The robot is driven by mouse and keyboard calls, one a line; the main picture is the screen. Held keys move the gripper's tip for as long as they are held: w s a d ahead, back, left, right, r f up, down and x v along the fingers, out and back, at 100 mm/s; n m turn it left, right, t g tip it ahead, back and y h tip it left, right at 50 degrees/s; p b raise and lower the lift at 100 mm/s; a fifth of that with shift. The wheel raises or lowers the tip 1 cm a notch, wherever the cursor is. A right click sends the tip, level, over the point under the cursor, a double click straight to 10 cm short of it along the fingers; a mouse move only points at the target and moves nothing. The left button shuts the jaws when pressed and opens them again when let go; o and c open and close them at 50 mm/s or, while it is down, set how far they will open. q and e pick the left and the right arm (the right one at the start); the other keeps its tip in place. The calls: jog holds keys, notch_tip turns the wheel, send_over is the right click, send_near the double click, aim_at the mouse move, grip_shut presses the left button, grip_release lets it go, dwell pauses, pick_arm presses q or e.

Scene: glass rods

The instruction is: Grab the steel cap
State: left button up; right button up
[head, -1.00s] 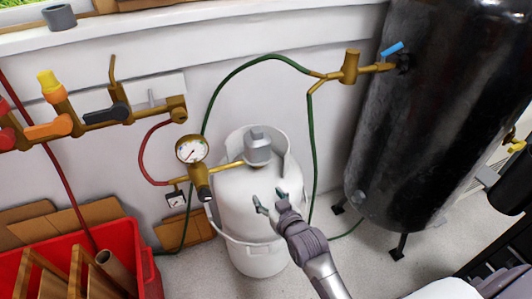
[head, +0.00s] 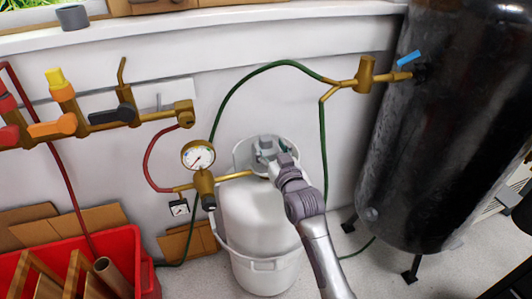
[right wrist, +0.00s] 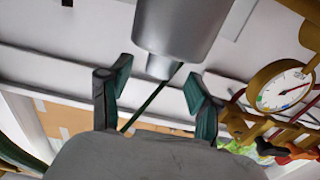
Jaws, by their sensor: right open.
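The steel cap (head: 265,144) is a grey cylinder with a smaller knob, on top of the white gas tank (head: 262,222). It is partly hidden behind my right gripper (head: 272,160) in the head view. In the right wrist view the cap (right wrist: 178,28) hangs large at the top centre, its knob pointing down in the picture. The open fingers of my right gripper (right wrist: 155,88) lie either side of the line to the knob, and a gap shows between them and the cap. My left gripper is in neither view.
A brass valve with a pressure gauge (head: 198,155) and a pipe stands just left of the cap. A green hose (head: 322,140) arches behind the tank. A big black tank (head: 430,150) stands right. A red crate (head: 132,262) is at lower left.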

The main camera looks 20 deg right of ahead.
aim_at(268, 144)
jog(key=w, duration=0.4)
jog(key=shift+a+f+b, duration=0.1)
jog(key=shift+f+b, duration=0.05)
jog(key=shift+b, duration=0.15)
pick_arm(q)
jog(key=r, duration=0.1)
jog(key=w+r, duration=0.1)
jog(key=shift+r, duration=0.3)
pick_arm(e)
grip_shut()
